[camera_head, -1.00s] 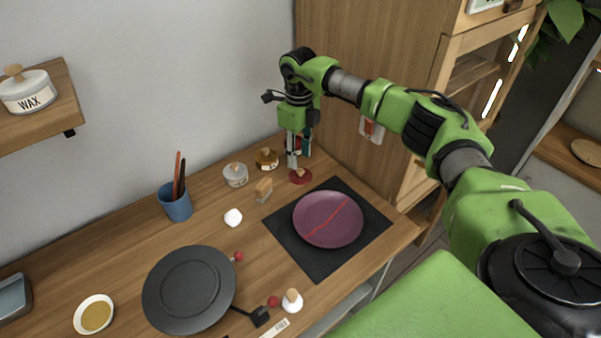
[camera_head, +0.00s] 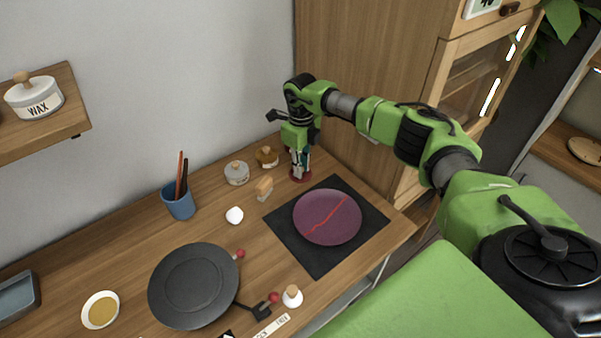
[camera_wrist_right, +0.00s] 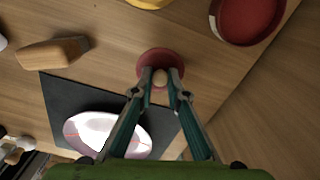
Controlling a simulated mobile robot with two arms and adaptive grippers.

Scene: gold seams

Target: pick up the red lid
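The red lid (camera_head: 294,178) lies on the wooden counter near the back right. In the right wrist view the lid (camera_wrist_right: 160,56) is a small red disc with a pale wooden knob (camera_wrist_right: 160,76) on top. My right gripper (camera_head: 300,175) points down over the lid and hides part of it in the head view. In the wrist view the right gripper's fingertips (camera_wrist_right: 160,74) stand on either side of the knob, with small gaps apparently left between knob and fingers. The lid looks flat on the counter. My left gripper is not in view.
A red open pot (camera_wrist_right: 250,18) stands close to the lid. A purple plate with a red seam (camera_head: 327,217) lies on a black mat (camera_head: 318,262). A wooden block (camera_head: 264,188), grey jar (camera_head: 236,174) and amber jar (camera_head: 267,157) are left of the lid. The cabinet (camera_head: 365,70) stands right.

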